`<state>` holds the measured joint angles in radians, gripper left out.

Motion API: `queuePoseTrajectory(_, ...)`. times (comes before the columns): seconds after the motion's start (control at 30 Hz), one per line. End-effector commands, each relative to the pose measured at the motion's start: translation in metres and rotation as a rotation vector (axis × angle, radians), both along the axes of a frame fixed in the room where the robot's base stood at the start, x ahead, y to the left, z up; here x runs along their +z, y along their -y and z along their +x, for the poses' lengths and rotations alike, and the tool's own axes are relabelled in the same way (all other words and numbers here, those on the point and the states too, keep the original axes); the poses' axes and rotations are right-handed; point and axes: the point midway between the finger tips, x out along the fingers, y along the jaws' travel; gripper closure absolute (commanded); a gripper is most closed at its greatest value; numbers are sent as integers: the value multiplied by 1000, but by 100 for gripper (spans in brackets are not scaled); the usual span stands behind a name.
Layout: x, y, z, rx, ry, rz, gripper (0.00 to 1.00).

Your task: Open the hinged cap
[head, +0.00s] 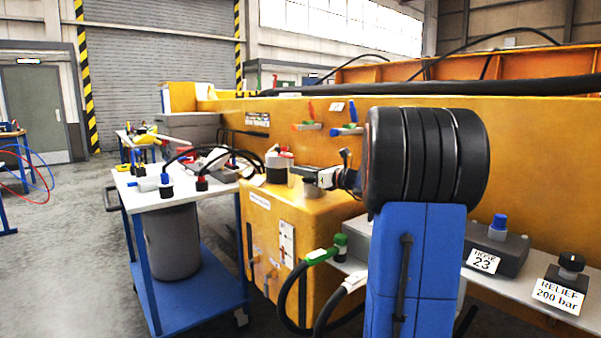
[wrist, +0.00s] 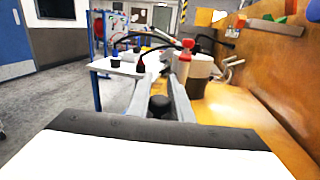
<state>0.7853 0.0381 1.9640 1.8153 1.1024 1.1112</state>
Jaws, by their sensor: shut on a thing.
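My gripper (head: 309,174) reaches in from the right, close against the neck. In the wrist view its two grey fingers (wrist: 160,82) have closed in at the tips; the exact contact is too small to see. The cap's hinge cannot be made out.
A white-topped blue trolley (head: 135,187) with hoses and couplings stands to the left. Black hoses (head: 205,150) arch behind the neck. The yellow machine wall (head: 400,140) rises close behind.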

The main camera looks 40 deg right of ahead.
Motion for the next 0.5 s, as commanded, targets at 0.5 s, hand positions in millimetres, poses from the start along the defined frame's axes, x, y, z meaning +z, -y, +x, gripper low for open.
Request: queuePoseTrajectory(0.5, 22, 17, 1, 0, -13, 377, 100)
